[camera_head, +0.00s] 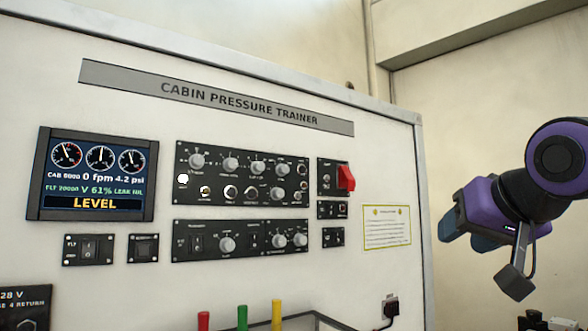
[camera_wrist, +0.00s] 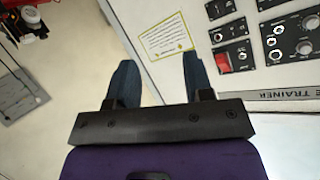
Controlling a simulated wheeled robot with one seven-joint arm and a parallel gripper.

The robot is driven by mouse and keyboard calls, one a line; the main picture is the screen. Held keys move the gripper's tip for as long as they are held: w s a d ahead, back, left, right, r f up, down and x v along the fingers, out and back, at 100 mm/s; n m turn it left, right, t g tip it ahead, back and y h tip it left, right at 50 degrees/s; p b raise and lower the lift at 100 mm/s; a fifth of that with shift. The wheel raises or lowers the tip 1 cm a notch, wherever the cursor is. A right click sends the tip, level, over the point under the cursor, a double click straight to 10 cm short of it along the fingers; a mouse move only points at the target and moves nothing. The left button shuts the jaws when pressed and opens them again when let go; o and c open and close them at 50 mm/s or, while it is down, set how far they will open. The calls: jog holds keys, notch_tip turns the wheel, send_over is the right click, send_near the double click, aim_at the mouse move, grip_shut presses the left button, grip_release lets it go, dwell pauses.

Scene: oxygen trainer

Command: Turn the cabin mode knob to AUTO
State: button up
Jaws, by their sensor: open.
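The upper black panel (camera_head: 242,175) on the white trainer board carries several grey knobs, including one at top left (camera_head: 197,160), one in the upper middle (camera_head: 258,168) and one at lower right (camera_head: 277,194). The lower black panel (camera_head: 215,242) has another knob (camera_head: 228,244) near its middle and a pair at its right. The labels are too small to tell which is the cabin mode knob or where it points. My gripper (camera_head: 465,237) is open and empty, right of the board and apart from every knob. Its two spread fingers show in the wrist view (camera_wrist: 160,78).
A display (camera_head: 95,178) reading LEVEL is at the board's left. A red guarded switch (camera_head: 345,178) and a yellow-edged placard (camera_head: 386,227) lie between the knobs and my gripper. Red, green and yellow posts (camera_head: 242,317) rise below. A plug (camera_head: 390,307) sits at lower right.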

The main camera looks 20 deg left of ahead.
jog(key=w+a+r+y, duration=0.2)
jog(key=a+r+y, duration=0.3)
jog(key=a, duration=0.6)
jog(key=n+y, duration=0.1)
jog(key=y, duration=0.2)
send_near(286, 169)
jog(key=shift+t, duration=0.3)
jog(key=x, duration=0.9)
jog(key=shift+s+a, duration=0.1)
jog(key=shift+c, duration=0.2)
jog(key=shift+f, duration=0.1)
grip_shut()
